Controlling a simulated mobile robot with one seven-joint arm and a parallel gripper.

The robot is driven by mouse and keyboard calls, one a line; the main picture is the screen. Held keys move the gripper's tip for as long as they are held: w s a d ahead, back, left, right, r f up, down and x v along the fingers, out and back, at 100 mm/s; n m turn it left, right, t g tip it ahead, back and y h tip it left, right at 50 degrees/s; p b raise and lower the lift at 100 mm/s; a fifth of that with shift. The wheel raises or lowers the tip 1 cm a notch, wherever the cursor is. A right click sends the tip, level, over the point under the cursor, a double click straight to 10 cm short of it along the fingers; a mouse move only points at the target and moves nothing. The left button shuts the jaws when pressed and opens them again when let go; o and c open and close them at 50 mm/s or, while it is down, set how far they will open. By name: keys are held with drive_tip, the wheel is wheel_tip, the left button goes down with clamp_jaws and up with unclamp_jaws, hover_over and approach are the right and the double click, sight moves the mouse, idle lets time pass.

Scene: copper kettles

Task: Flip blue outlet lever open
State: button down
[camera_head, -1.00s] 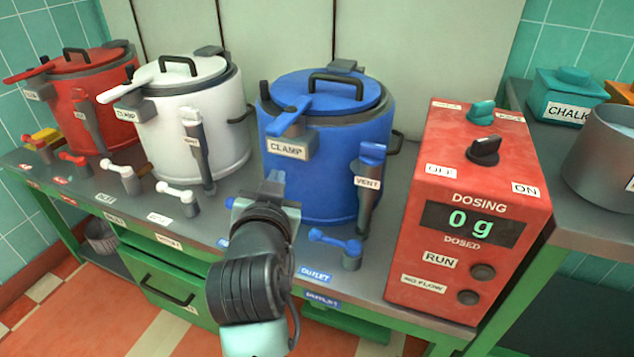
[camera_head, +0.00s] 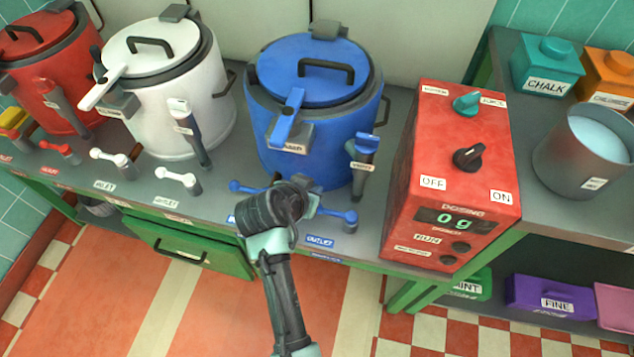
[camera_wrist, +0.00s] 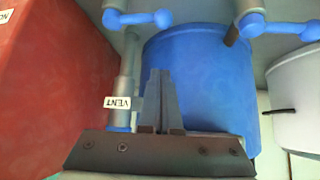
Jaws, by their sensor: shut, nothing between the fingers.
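The blue kettle (camera_head: 305,135) stands on the bench with its lid on. The blue outlet lever (camera_head: 340,215) sits on a short post in front of it, above the OUTLET label (camera_head: 319,241), its arm pointing left. My gripper (camera_head: 303,184) is in front of the kettle's base, just left of this lever and partly hidden by my wrist. In the wrist view its fingers (camera_wrist: 161,100) are shut and empty, with the kettle (camera_wrist: 205,85) behind them. A blue lever (camera_wrist: 138,18) near the red box shows at the top left there, apart from the fingers.
Another blue lever (camera_head: 245,187) stands left of my wrist. The vent handle (camera_head: 364,150) rises at the kettle's right. The red dosing box (camera_head: 450,190) reads 0 g, right of the outlet lever. A white kettle (camera_head: 170,105) stands left. The floor before the bench is clear.

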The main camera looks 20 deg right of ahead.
sight(334, 212)
drive_tip(key=shift+s, duration=0.1)
drive_tip(key=b+x, duration=0.2)
drive_tip(key=x, duration=0.7)
drive_tip(key=shift+d+f+b, duration=0.15)
drive_tip(key=shift+f+b, duration=0.15)
drive_tip(key=shift+b, duration=0.1)
drive_tip(key=shift+w+f, duration=0.2)
drive_tip(key=shift+f, duration=0.05)
drive_tip(key=shift+s+a+f+p, duration=0.1)
drive_tip(key=shift+s+a+p, duration=0.15)
drive_tip(key=shift+s+a, duration=0.4)
drive_tip(key=shift+s+a+f+p, duration=0.15)
drive_tip(key=shift+s+a+p, duration=0.05)
drive_tip(key=shift+s+a, duration=0.45)
drive_tip(key=shift+s+a+n+p, duration=0.2)
drive_tip(key=shift+n+p, duration=0.1)
drive_tip(key=shift+p, duration=0.2)
